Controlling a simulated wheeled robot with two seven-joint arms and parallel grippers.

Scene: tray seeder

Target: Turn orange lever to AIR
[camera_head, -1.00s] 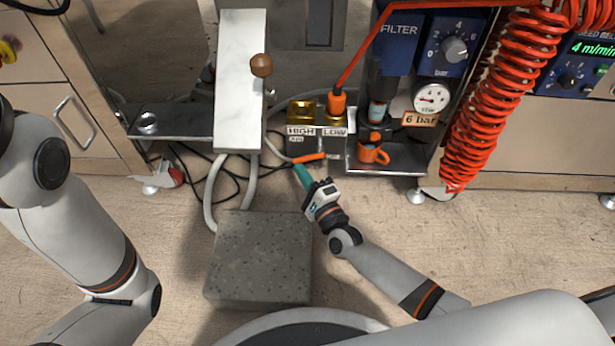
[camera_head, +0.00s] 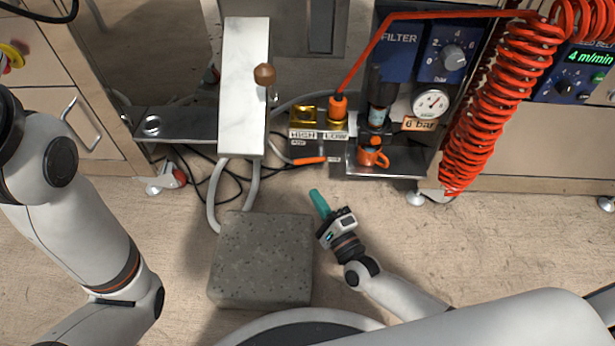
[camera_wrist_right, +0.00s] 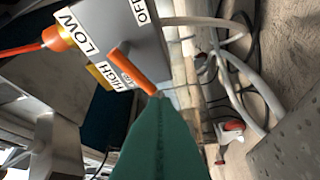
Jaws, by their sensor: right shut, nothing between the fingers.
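The orange lever (camera_head: 310,160) sits low on the front of the grey valve block, below the HIGH and LOW labels, and its handle points left in the head view. It also shows in the right wrist view (camera_wrist_right: 138,70), lying beside a small, partly covered label. The OFF label (camera_wrist_right: 140,12) is on another edge of the block there. My right gripper (camera_head: 316,193) has teal fingers, shut and empty, below the lever with a clear gap to it. Its fingers fill the lower middle of the wrist view (camera_wrist_right: 158,100). My left gripper is out of view.
A brass port (camera_head: 303,116) and an orange plug (camera_head: 338,106) sit above the labels. A grey stone block (camera_head: 262,258) is left of my right gripper. Cables and hoses hang left of the lever.

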